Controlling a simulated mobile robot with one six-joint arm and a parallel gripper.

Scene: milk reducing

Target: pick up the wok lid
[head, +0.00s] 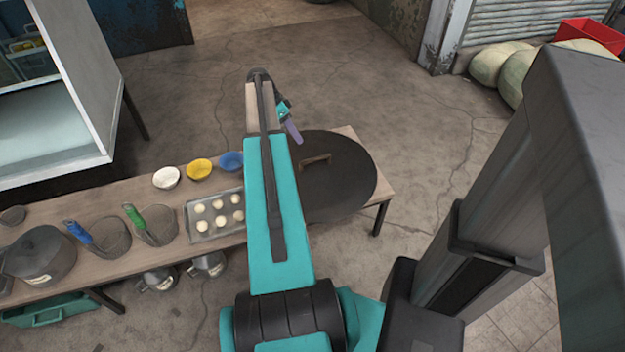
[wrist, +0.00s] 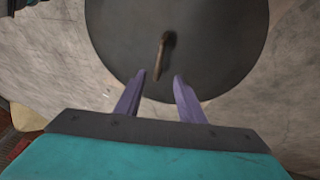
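The wok lid (head: 345,185) is a large dark round disc with a brown bar handle (head: 315,161) on top. It lies at the right end of the wooden table, partly hidden by my arm in the head view. In the wrist view the lid (wrist: 215,50) fills the upper middle, and its handle (wrist: 162,55) stands out ahead of the fingers. My gripper (wrist: 160,77) has its two purple fingers apart with nothing between them. In the head view my gripper (head: 294,132) is above the lid's far left edge, apart from the handle.
On the table (head: 140,192), left of the lid, are a tray (head: 190,222) of pale dough balls, a blue bowl (head: 231,160), a yellow bowl (head: 199,169), a white bowl (head: 166,178), strainers (head: 157,225) and a dark pot (head: 38,254). Floor beyond the table is clear.

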